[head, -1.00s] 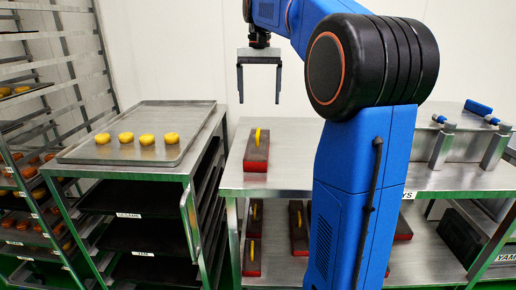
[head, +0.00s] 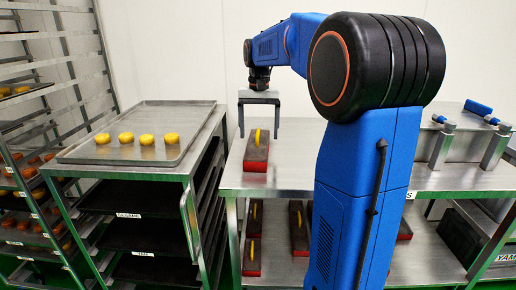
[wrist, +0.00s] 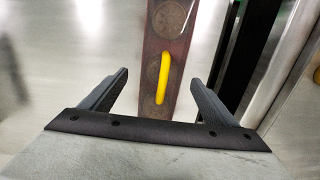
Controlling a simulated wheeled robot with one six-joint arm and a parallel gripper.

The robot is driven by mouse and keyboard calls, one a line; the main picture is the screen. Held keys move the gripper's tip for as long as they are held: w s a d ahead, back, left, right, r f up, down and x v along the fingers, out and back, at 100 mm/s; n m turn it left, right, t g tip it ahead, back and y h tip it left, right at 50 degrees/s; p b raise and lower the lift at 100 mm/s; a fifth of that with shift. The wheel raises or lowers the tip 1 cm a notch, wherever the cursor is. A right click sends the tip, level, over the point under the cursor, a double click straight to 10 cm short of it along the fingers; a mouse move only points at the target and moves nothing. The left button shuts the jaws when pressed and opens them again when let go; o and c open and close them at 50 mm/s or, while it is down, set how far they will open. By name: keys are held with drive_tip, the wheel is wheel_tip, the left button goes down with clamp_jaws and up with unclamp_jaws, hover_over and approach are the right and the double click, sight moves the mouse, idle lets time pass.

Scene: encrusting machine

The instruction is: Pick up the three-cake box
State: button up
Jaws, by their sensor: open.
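A long dark box with red sides (head: 257,165) and an upright yellow handle (head: 257,136) stands on the upper steel tabletop, near its left end. In the wrist view, the box (wrist: 172,42) has round cake-like patterns on its top; part of it is hidden behind the gripper, so I cannot count them all. My gripper (head: 260,134) is open and empty, pointing down, just above or behind the handle in the head view. In the wrist view, the handle (wrist: 162,70) shows between the two fingers, with space on both sides.
Similar boxes (head: 254,250) stand on the lower shelf. A rack with a tray (head: 150,104) of several yellow buns is close on the left, its handle (head: 190,222) facing the table. Metal posts (head: 441,148) stand at the right. The tabletop around the box is clear.

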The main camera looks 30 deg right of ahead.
sight(258, 141)
drive_tip(key=f, duration=0.4)
drive_tip(key=shift+a+f, duration=0.2)
drive_tip(key=shift+f, duration=0.2)
drive_tip(key=shift+c, duration=0.3)
drive_tip(key=c, duration=1)
drive_tip(key=shift+c, duration=0.4)
drive_tip(key=shift+r, duration=0.2)
